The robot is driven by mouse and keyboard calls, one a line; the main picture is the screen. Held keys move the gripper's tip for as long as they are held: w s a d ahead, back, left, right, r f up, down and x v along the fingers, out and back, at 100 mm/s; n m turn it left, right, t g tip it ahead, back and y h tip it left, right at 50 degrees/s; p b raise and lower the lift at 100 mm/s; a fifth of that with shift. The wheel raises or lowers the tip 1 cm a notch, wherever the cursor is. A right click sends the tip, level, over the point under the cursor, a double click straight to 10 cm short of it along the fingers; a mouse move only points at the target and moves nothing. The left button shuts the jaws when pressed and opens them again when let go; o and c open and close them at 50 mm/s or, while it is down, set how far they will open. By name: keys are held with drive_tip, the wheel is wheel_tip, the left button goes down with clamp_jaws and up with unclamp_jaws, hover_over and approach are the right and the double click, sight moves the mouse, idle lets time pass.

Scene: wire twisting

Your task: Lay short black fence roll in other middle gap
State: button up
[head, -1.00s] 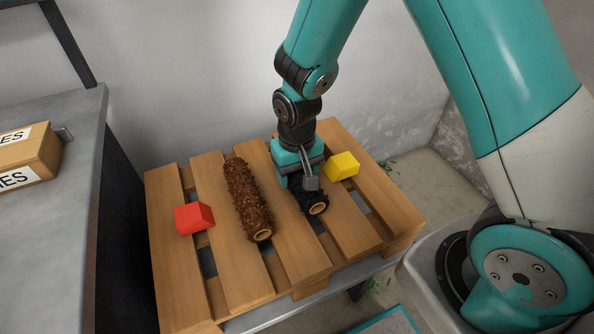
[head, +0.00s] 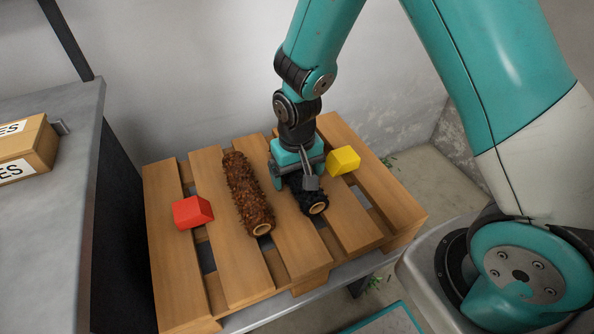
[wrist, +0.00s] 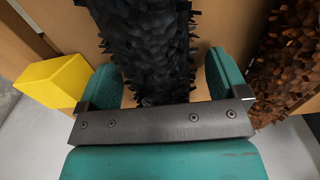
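The short black fence roll (head: 314,201) lies along the gap between the third and fourth slats of the wooden pallet (head: 178,270), its pale core end facing the front. My gripper (head: 294,180) is low over its rear part and covers it there in the head view. In the wrist view the bristly black roll (wrist: 152,50) runs between my two teal fingers (wrist: 163,85). The fingers are open, with a narrow space beside the roll. A longer rusty-brown roll (head: 248,195) lies in the gap between the second and third slats.
A red block (head: 192,212) sits over the left gap and a yellow block (head: 343,160) over the right gap, close to my gripper. A grey bench (head: 60,200) with a cardboard box (head: 28,158) stands at the left, and a wall rises behind.

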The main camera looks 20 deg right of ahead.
wheel_tip(320, 180, up, 18)
drive_tip(key=p, duration=0.4)
drive_tip(key=shift+f, duration=0.25)
drive_tip(key=s+a+r+n+y, duration=0.2)
drive_tip(key=s+r+n, duration=0.25)
drive_tip(key=s, duration=0.45)
drive_tip(key=s+a+r+n+y, duration=0.25)
drive_tip(key=s+r, duration=0.35)
drive_tip(key=s, duration=0.4)
wheel_tip(320, 180, up, 17)
drive_tip(key=p, duration=1.6)
drive_tip(key=shift+w+f, duration=0.2)
drive_tip(key=shift+w, duration=0.15)
